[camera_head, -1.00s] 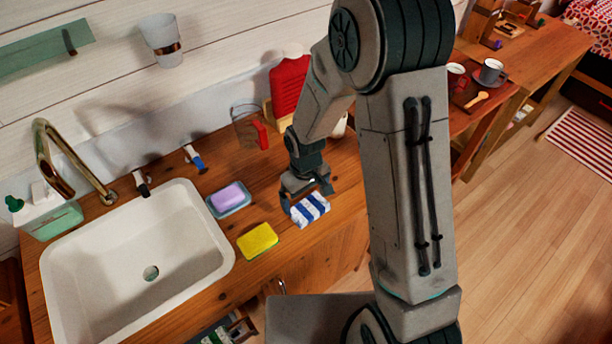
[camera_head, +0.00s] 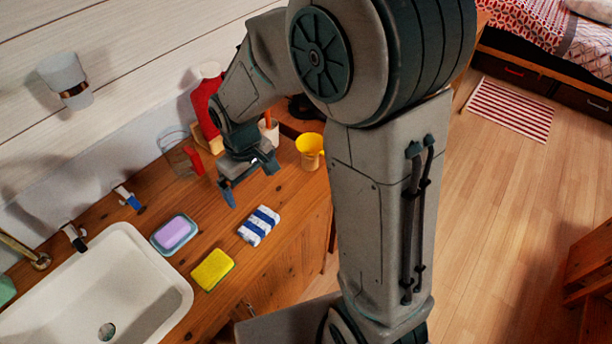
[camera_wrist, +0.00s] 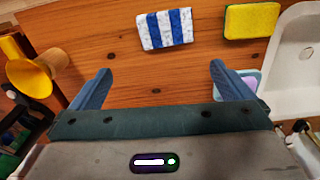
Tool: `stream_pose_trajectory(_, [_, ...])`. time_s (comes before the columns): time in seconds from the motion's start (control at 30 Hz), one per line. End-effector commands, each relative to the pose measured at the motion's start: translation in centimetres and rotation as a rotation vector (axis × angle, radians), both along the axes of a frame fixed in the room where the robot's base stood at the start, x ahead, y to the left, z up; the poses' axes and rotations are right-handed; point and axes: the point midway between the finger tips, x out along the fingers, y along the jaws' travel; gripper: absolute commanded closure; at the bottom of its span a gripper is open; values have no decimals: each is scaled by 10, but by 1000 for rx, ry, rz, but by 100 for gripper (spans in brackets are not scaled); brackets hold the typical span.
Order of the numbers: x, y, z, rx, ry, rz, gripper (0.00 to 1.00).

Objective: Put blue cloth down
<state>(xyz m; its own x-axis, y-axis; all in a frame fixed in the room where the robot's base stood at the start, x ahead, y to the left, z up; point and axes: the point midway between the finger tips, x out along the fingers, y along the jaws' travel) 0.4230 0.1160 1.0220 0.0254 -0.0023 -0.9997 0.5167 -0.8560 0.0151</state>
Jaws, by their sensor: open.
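The blue cloth (camera_head: 259,226) is blue-and-white striped and lies folded on the wooden counter, to the right of the sink. It also shows in the wrist view (camera_wrist: 165,29), beyond my fingertips. My gripper (camera_head: 247,178) is open and empty above the counter, apart from the cloth and behind it. In the wrist view the two fingers of my gripper (camera_wrist: 160,80) are spread wide with bare wood between them.
A yellow sponge (camera_head: 212,269) and a soap dish (camera_head: 160,246) with purple soap lie between the cloth and the white sink (camera_head: 70,300). A yellow cup (camera_head: 310,150), a red bottle (camera_head: 206,100) and a clear glass container (camera_head: 176,150) stand near my gripper.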

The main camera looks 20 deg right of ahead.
Motion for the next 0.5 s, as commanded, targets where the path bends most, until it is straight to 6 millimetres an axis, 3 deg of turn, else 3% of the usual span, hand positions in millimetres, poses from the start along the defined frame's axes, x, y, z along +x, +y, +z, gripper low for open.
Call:
stream_pose_trajectory(0.2, [-30, -44, 57, 9, -99, -161, 0])
stream_pose_trajectory(0.5, [-91, -93, 108, 50, -221, -395, 0])
